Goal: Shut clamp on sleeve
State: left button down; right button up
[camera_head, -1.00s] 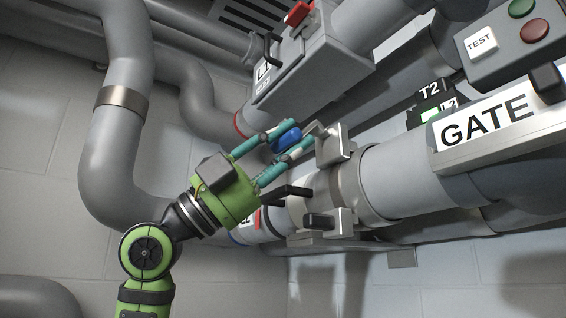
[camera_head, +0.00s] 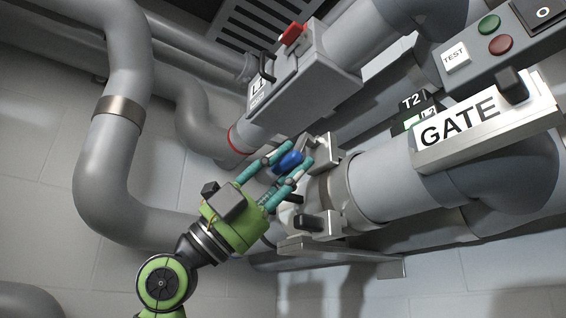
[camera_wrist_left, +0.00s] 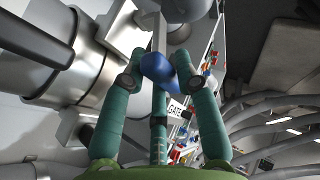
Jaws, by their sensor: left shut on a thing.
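My left gripper (camera_head: 300,162) reaches up from the lower left with teal fingers. It is shut on a blue grip (camera_head: 288,160), which also shows between the fingers in the left wrist view (camera_wrist_left: 158,68). The grip sits close beside the upper metal block (camera_head: 326,148) of the clamp. The clamp's lower block (camera_head: 330,228) carries a black handle (camera_head: 309,222). A metal collar (camera_head: 338,192) lies around the pipe beside the blocks; I take it as the sleeve. My fingers hide how the grip joins the clamp. My right gripper is not in view.
A grey box with a red switch (camera_head: 292,35) hangs above the gripper. The GATE panel (camera_head: 462,122) and a TEST button box (camera_head: 485,45) are at the right. A large bent pipe (camera_head: 105,160) runs on the left. The wall below the clamp is bare.

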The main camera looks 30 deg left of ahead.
pick_arm(q)
jog(key=shift+w+d+f, duration=0.2)
jog(key=shift+w+f, duration=0.05)
jog(key=shift+w, duration=0.15)
dwell(0.5)
jog(key=c, duration=0.9)
grip_release()
jog(key=shift+c, duration=0.2)
jog(key=shift+w+d+f, duration=0.1)
jog(key=shift+w, duration=0.45)
jog(key=shift+s+a+f+b, duration=0.1)
jog(key=shift+a+f+b, duration=0.15)
jog(key=shift+f+b, duration=0.3)
jog(key=shift+a+f+b, duration=0.25)
jog(key=shift+f+b, duration=0.2)
jog(key=shift+f, duration=0.45)
jog(key=shift+y, duration=0.3)
jog(key=f+b, duration=0.1)
jog(key=a+f+b, duration=0.2)
jog(key=f, duration=0.1)
jog(key=shift+f+b, duration=0.1)
jog(key=shift+b, duration=0.25)
